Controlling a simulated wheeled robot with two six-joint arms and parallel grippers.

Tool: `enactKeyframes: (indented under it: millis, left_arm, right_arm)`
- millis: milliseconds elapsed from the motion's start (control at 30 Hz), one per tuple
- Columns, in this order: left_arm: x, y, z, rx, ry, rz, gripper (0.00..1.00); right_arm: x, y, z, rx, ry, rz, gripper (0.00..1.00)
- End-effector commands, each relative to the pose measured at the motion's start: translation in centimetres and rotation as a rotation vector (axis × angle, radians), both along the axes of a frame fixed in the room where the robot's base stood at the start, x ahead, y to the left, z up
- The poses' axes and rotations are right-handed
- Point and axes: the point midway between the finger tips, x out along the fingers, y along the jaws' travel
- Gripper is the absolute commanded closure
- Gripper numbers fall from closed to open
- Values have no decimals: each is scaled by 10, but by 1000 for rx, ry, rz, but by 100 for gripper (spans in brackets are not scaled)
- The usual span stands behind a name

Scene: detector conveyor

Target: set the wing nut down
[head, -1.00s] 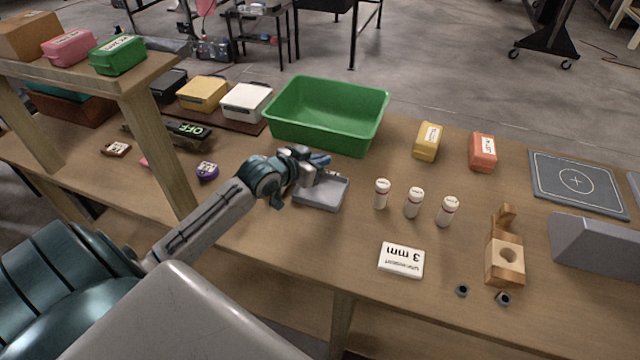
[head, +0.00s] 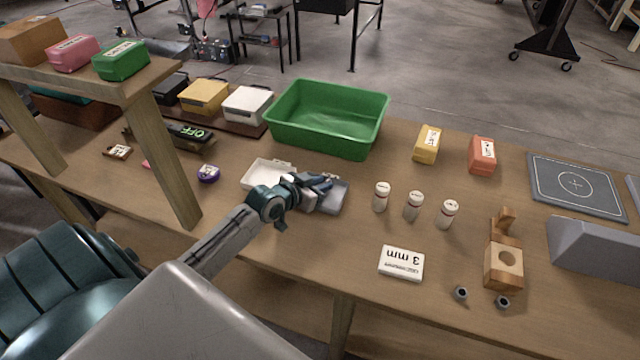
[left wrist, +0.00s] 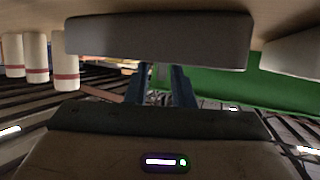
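My left gripper (head: 326,183) is at the grey tray (head: 335,200), with its dark blue fingers over the tray's back part. The left wrist view shows the two fingers (left wrist: 165,80) side by side with a narrow gap, pointing toward the grey tray (left wrist: 160,38). I cannot make out a wing nut in either view; anything small between the fingertips or inside the tray is hidden or too small to tell. Whether the fingers grip something cannot be told. My right gripper is not in view.
A white tray (head: 262,171) lies left of the gripper. A green bin (head: 325,140) stands behind. Three white vials (head: 414,206) stand to the right.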

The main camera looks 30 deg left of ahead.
Motion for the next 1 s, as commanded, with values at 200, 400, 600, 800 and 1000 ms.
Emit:
enactKeyframes:
  millis: [200, 400, 600, 800, 1000]
  left_arm:
    - [0, 0, 0, 0, 0, 0, 72]
    - [-3, 1, 3, 2, 1, -1, 72]
    - [-32, 5, 14, 7, 1, -5, 72]
    - [-69, 13, 31, 9, 4, -2, 72]
    - [-95, 17, 43, 5, 3, 0, 72]
  right_arm:
    - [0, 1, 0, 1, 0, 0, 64]
    - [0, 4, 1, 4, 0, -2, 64]
    - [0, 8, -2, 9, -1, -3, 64]
    - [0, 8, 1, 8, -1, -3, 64]
    - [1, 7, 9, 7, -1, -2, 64]
